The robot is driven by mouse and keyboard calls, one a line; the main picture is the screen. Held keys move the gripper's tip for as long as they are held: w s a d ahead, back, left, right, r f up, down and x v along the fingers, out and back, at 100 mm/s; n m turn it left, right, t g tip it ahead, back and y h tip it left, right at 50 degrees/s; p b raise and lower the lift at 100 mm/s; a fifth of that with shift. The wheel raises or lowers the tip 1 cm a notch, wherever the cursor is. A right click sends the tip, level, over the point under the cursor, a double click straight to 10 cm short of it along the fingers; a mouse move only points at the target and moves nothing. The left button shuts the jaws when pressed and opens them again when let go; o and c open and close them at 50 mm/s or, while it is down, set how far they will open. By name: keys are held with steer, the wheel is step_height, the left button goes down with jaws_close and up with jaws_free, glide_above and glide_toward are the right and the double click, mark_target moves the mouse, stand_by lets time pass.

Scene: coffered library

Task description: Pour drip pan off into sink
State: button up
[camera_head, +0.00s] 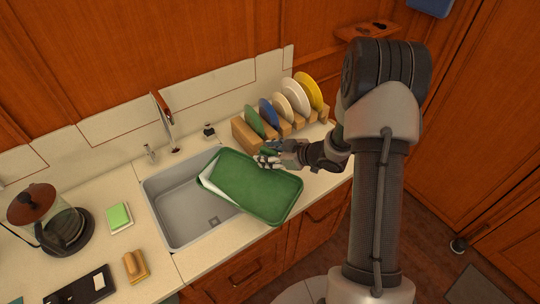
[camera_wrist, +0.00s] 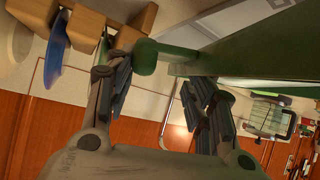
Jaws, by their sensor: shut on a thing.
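The green drip pan (camera_head: 262,188) is held above the sink (camera_head: 180,208), covering its right part and reaching over the counter at the right. It looks tilted, with its left end over the basin. A pale strip (camera_head: 209,172) shows at its left end; I cannot tell whether it is liquid. My gripper (camera_head: 270,156) is shut on the pan at its back edge. In the wrist view, the pan's green side (camera_wrist: 255,48) fills the upper right, and a green grip part sits by my fingers (camera_wrist: 160,92).
A faucet (camera_head: 164,120) rises behind the sink. A wooden rack (camera_head: 285,128) with several plates stands close behind my gripper. A French press (camera_head: 55,220), a green sponge (camera_head: 119,217), a yellow brush (camera_head: 136,267) and a black box (camera_head: 83,287) are on the left counter.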

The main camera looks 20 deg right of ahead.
steer(key=shift+a+r+n+h, duration=0.2)
steer(key=shift+a+r+h, duration=0.15)
steer(key=shift+r, duration=0.6)
steer(key=shift+a+r+n+h, duration=0.2)
steer(key=shift+a+r+h, duration=0.1)
steer(key=shift+r, duration=0.65)
steer(key=shift+a+r+n+h, duration=0.2)
steer(key=shift+a+r+h, duration=0.15)
steer(key=shift+r, duration=0.6)
steer(key=a+r+n+h+b, duration=0.3)
steer(key=a+r+h+b, duration=0.4)
steer(key=a+r+b, duration=0.4)
steer(key=shift+s+a+r+n, duration=0.35)
steer(key=shift+a+r, duration=0.55)
steer(key=shift+a, duration=1.1)
stand_by(1.5)
